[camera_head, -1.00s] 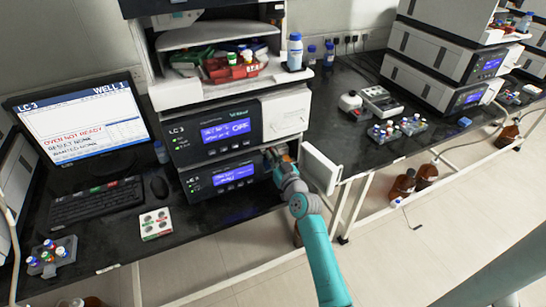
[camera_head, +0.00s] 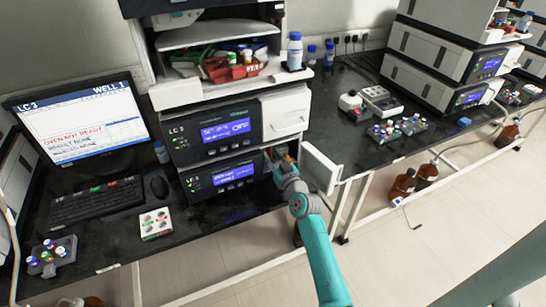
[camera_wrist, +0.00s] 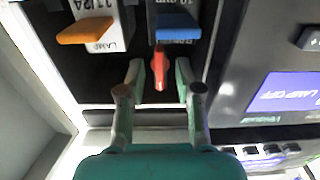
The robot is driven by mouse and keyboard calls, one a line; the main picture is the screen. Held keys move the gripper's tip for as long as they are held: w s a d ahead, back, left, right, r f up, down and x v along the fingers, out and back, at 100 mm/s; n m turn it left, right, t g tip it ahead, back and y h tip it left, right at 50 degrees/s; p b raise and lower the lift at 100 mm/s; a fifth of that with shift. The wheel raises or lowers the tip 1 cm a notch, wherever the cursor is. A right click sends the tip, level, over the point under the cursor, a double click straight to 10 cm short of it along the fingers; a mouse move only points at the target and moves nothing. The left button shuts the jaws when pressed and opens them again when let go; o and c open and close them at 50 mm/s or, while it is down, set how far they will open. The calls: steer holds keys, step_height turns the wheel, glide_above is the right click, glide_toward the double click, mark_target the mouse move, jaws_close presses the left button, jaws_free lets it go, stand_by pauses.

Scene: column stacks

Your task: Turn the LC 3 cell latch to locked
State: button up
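The lower LC 3 module (camera_head: 215,178), with a lit blue display, stands on the black bench. Its white door (camera_head: 322,168) hangs open at the right. My gripper (camera_head: 278,158) reaches into the opening beside the display; the head view barely shows its fingers. In the wrist view, a small red lever (camera_wrist: 159,66) points down between the two fingers of my gripper (camera_wrist: 160,78). The fingers are open, with a gap on each side of the lever. I cannot read a latch label or tell whether this lever is locked.
Above the red lever are a blue tab (camera_wrist: 178,26) and, to its left, an orange tab (camera_wrist: 86,31) beside a "LAMP" label. The monitor (camera_head: 85,125) reads LC 3, WELL 1. A tray of vials (camera_head: 398,127) stands on the right bench.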

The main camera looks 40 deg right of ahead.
steer(key=v, duration=1.2)
stand_by(0.3)
steer(key=s+a+f+g+y, duration=0.1)
steer(key=s+a+f, duration=0.3)
steer(key=s+a, duration=0.45)
steer(key=s+a+f+g, duration=0.1)
steer(key=s+a+f, duration=0.2)
steer(key=s+a, duration=0.55)
steer(key=s+a+r+n+y, duration=0.1)
steer(key=s+a+r, duration=0.1)
steer(key=s, duration=0.5)
steer(key=s+a+r+n+y, duration=0.1)
steer(key=s+a+r, duration=0.1)
steer(key=s, duration=0.5)
steer(key=s+a+r+n+y, duration=0.1)
steer(key=s+a+r+y, duration=0.1)
steer(key=s, duration=0.5)
steer(key=shift+a+r+g, duration=0.3)
steer(key=shift+r, duration=0.6)
steer(key=shift+s, duration=0.1)
